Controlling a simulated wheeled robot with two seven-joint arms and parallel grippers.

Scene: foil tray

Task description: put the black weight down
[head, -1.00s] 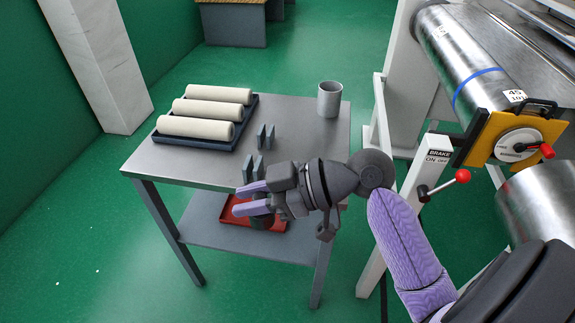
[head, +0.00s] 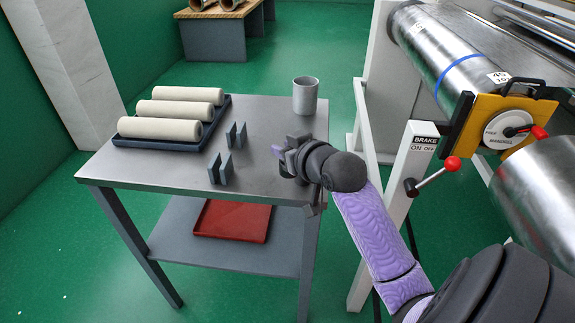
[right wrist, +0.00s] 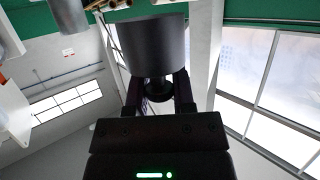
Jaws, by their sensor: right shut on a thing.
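My right gripper (head: 281,152) is over the right part of the grey table top (head: 262,118), in front of the grey cup. In the right wrist view, its two fingers are shut on the narrow neck of the black weight (right wrist: 152,45), a dark cylinder with a knob. In the head view the weight is hidden by the gripper and wrist, so I cannot tell whether it touches the table. My left gripper is not in view.
A dark tray (head: 212,132) with three pale rolls stands at the table's left. Two grey slotted holders (head: 221,169) stand mid-table, left of my gripper. The grey cup (head: 305,96) is at the back right. An empty red tray (head: 232,221) lies on the lower shelf.

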